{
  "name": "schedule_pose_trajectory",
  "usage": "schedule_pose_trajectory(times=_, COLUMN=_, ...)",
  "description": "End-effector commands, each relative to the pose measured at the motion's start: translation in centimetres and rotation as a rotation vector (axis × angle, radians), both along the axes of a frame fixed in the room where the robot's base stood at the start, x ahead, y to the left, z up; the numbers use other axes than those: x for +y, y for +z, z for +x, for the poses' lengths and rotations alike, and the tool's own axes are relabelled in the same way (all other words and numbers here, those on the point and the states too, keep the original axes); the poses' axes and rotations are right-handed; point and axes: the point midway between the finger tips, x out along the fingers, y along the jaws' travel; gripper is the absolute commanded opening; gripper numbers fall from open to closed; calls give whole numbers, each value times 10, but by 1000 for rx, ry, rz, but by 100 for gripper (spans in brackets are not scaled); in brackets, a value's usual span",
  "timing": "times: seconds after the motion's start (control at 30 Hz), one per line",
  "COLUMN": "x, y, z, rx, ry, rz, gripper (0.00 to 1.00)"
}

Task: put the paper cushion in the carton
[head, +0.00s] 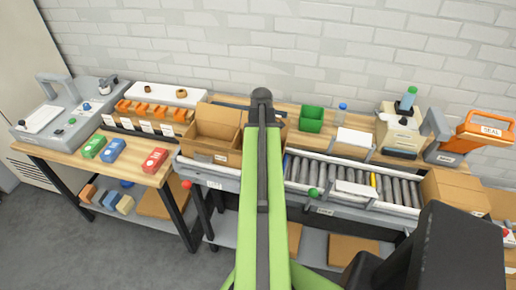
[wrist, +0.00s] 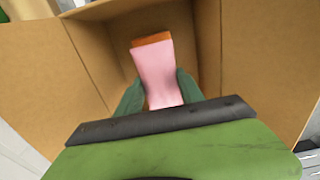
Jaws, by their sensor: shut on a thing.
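My gripper (wrist: 160,92) is shut on a pink, slightly waisted thing (wrist: 156,70), which looks like the paper cushion, and holds it between its two green fingers. An orange-brown piece (wrist: 151,39) shows just beyond the cushion's far end; I cannot tell whether it is separate. In the wrist view, the cushion is over or inside the open brown carton (wrist: 90,60), with carton walls around it. Whether it touches the carton floor is unclear. In the head view, the open carton (head: 208,158) stands left of my arm, partly hidden by it; my gripper and the cushion do not show clearly there.
A roller conveyor (head: 300,172) runs right of my arm to a closed carton (head: 450,190). A green bin (head: 311,119) stands behind it. On the left bench are a green block (head: 94,147), a blue block (head: 112,150) and a red block (head: 154,160). An orange sealer (head: 485,130) stands far right.

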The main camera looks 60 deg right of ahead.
Motion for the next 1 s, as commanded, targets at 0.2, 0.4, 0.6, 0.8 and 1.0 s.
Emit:
schedule_pose_trajectory(times=0.2, x=0, y=0, z=0, rx=0, ry=0, rz=0, gripper=57)
schedule_pose_trajectory(times=0.4, x=0, y=0, z=0, rx=0, ry=0, rz=0, gripper=70)
schedule_pose_trajectory(times=0.6, x=0, y=0, z=0, rx=0, ry=0, rz=0, gripper=70)
schedule_pose_trajectory(times=0.8, x=0, y=0, z=0, rx=0, ry=0, rz=0, gripper=70)
schedule_pose_trajectory(times=1.0, x=0, y=3, z=0, rx=0, ry=0, rz=0, gripper=70)
